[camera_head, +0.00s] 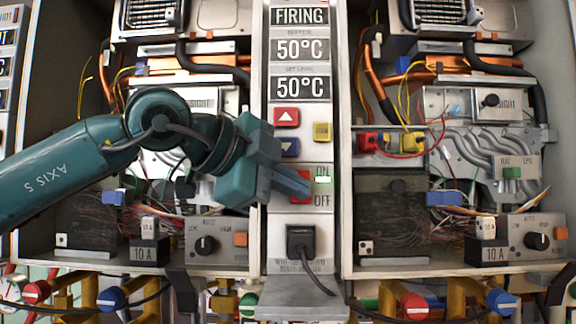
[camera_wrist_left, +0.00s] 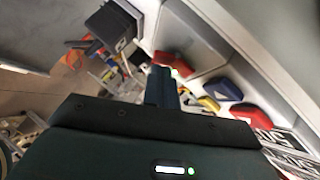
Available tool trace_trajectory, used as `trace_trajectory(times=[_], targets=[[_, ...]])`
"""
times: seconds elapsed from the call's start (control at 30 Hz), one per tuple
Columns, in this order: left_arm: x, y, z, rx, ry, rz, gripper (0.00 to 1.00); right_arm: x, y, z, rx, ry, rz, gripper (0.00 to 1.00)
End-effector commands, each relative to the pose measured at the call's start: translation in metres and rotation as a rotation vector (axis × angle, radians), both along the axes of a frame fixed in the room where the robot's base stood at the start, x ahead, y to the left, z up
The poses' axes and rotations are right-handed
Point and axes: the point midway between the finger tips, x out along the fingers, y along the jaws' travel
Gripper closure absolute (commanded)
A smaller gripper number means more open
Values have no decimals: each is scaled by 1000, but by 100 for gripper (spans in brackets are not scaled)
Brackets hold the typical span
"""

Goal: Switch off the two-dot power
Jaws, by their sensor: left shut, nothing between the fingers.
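A red power switch (camera_head: 300,198) sits on the central white panel in the head view, beside ON and OFF labels. In the left wrist view the red switch (camera_wrist_left: 174,62) shows just beyond my gripper's finger (camera_wrist_left: 160,85). I cannot make out any dot marks. My right gripper is not in view.
Above the switch are a red up button (camera_head: 287,116), a blue down button (camera_head: 286,148) and a yellow button (camera_head: 322,132). A black plug with a cord (camera_head: 301,240) is below. Open heater cabinets with wires and pipes flank the panel; valves line the bottom.

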Motion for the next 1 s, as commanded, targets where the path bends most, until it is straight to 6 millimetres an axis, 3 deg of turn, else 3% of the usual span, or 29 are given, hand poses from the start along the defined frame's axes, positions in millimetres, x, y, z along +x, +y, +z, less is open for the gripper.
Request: trace_trajectory(times=[0.4,0.7,0.77,0.8,1.0], targets=[[1,0,-2,-1,-4,0,100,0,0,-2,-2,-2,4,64],[6,0,-16,-2,-83,0,100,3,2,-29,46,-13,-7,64],[8,0,-19,-2,-114,0,100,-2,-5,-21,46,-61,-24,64],[8,0,-8,0,-110,0,100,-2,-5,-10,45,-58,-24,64],[8,1,-8,1,-106,2,100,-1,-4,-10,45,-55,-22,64]])
